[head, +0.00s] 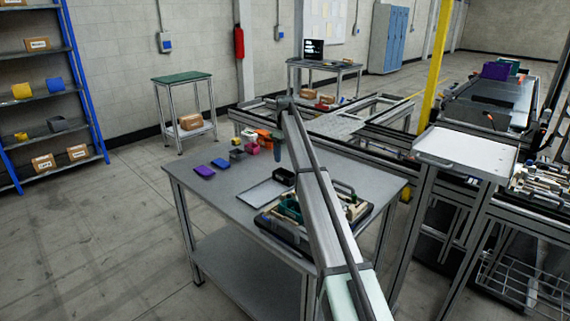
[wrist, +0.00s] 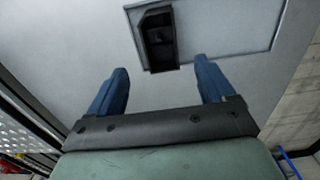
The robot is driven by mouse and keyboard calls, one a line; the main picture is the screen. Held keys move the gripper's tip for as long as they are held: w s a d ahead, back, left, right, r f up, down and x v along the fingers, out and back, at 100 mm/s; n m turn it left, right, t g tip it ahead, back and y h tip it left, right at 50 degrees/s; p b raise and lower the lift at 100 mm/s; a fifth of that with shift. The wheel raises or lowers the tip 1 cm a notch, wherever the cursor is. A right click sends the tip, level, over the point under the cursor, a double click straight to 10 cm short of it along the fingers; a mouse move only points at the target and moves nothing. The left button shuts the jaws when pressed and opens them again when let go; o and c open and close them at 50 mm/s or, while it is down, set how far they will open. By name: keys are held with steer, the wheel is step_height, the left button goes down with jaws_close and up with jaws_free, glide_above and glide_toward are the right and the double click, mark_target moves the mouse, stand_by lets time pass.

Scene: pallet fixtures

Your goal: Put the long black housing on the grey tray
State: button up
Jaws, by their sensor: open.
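The black housing (wrist: 160,40), a long open-topped box with a slanted end, lies at a corner of the flat grey tray (wrist: 225,35). In the wrist view it runs along the tray's left edge, and its near end reaches the tray's near edge. In the head view the housing (head: 284,176) is at the far right corner of the tray (head: 262,194), partly behind my arm. My gripper (wrist: 160,82) is open and empty, its two blue fingers apart above the table, short of the housing's near end. The gripper (head: 279,150) also shows above the table in the head view.
Purple, yellow, magenta and orange parts stand along the table's far left side, among them a purple block (head: 204,171). A filled black crate (head: 345,212) sits right of the tray, partly behind my arm. The table's front left (head: 220,205) is clear.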

steer(key=shift+r, duration=1.45)
